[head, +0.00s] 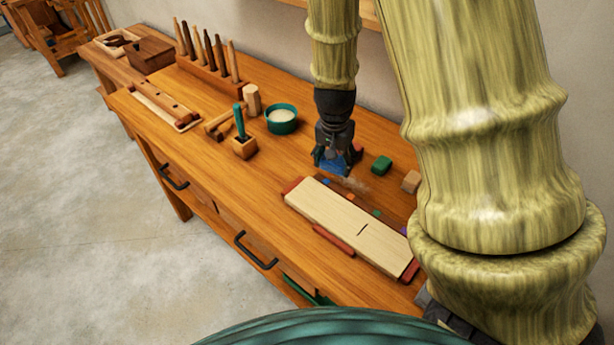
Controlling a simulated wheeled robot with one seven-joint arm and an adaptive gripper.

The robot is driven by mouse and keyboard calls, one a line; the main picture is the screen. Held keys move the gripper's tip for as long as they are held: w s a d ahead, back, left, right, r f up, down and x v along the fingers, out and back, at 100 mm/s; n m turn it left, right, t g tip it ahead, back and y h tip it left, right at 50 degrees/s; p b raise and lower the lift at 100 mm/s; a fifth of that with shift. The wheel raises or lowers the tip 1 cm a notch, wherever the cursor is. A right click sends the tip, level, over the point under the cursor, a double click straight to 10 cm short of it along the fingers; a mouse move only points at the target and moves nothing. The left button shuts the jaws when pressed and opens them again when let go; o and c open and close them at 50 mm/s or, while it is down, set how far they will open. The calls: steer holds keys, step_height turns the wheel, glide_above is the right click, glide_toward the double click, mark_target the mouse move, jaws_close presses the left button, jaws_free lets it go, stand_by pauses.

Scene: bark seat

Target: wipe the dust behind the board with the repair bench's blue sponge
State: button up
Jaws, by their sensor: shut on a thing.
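My gripper (333,160) points down over the workbench, behind the upper left end of the board. It is shut on the blue sponge (334,164), which shows only partly between the dark fingers. The sponge is at or just above the bench top; I cannot tell if it touches. A greyish dust patch (354,184) lies behind the board, just right of the sponge. My arm hides the bench beyond the board's right end.
A green block (381,165) and a tan block (411,181) stand right of the dust. A teal bowl (282,119), a wooden holder with a green-handled tool (243,145) and a tool rack (208,75) stand left. The wall is behind.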

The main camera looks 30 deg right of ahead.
mark_target(359, 185)
steer(key=d+m, duration=0.3)
steer(key=d, duration=0.1)
steer(key=shift+w+r, duration=0.2)
steer(key=shift+r, duration=0.15)
steer(key=shift+f+b, duration=2.7)
steer(key=shift+f, duration=0.15)
steer(key=shift+f, duration=0.55)
steer(key=shift+s, duration=0.1)
steer(key=shift+s+d+r, duration=0.1)
steer(key=shift+s+d, duration=0.2)
steer(key=shift+s, duration=0.45)
steer(key=shift+s+d+f, duration=0.1)
steer(key=shift+s+d, duration=0.2)
steer(key=shift+s, duration=0.45)
steer(key=shift+s+d+r, duration=0.1)
steer(key=shift+s+d, duration=0.2)
steer(key=shift+s, duration=0.45)
steer(key=shift+w+a+p, duration=0.3)
steer(key=shift+w+p, duration=0.1)
steer(key=shift+w, duration=0.35)
steer(key=shift+w+a+p, duration=0.3)
steer(key=shift+w+p, duration=0.15)
steer(key=shift+w, duration=0.35)
steer(key=shift+w+a+p, duration=0.3)
steer(key=shift+w+p, duration=0.1)
steer(key=shift+w, duration=0.35)
steer(key=shift+s, duration=0.15)
